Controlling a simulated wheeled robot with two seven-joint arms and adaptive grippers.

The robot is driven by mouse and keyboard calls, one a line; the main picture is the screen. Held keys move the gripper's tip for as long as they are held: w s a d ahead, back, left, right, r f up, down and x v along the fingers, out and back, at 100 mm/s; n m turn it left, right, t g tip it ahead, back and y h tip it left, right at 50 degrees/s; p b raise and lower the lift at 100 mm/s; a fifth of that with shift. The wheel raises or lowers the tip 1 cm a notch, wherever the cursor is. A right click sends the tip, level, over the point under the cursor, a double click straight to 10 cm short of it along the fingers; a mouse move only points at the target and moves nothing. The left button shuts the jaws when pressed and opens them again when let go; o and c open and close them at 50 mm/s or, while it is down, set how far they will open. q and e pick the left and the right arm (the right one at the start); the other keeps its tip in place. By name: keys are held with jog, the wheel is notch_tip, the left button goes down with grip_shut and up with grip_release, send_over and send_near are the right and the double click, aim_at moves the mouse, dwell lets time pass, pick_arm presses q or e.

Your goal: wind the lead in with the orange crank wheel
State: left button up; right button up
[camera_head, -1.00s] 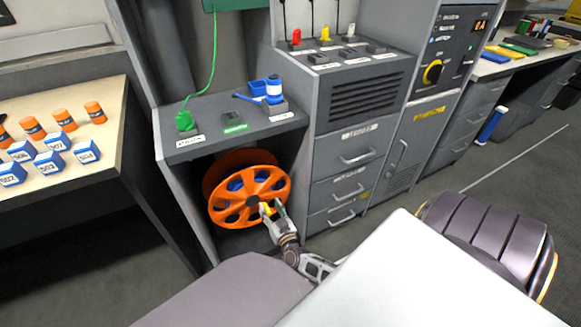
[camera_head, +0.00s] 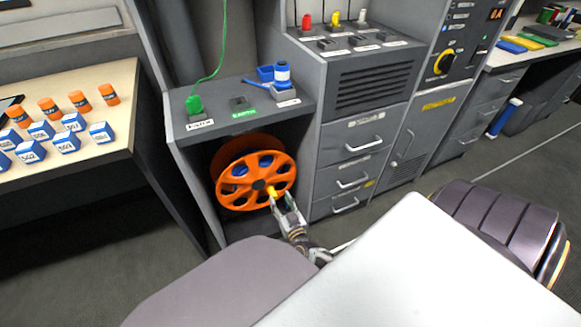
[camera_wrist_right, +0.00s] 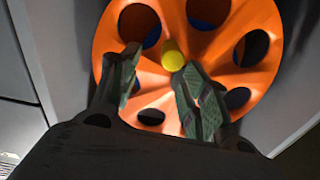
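The orange crank wheel (camera_head: 229,189) stands upright in the open bay of a grey cabinet. Its round face has several holes, with blue showing through them. A yellow knob (camera_head: 272,191) sticks out from its lower right part. My right gripper (camera_head: 276,199) is at the knob. In the right wrist view, the fingers (camera_wrist_right: 160,82) are spread apart, and the yellow knob (camera_wrist_right: 173,56) shows between and just beyond the tips, nearer the right finger; I cannot tell whether they touch it. A green lead (camera_head: 217,60) hangs to a green plug (camera_head: 194,104) on the cabinet top. My left gripper is not in view.
The bay's side walls and shelf (camera_head: 235,108) enclose the wheel. Drawers with handles (camera_head: 352,182) are to the right. A table (camera_head: 100,160) with blue boxes and orange cylinders is at left. Floor is clear between.

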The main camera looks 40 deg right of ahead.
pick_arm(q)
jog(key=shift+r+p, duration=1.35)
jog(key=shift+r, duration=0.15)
pick_arm(e)
jog(key=v, duration=0.9)
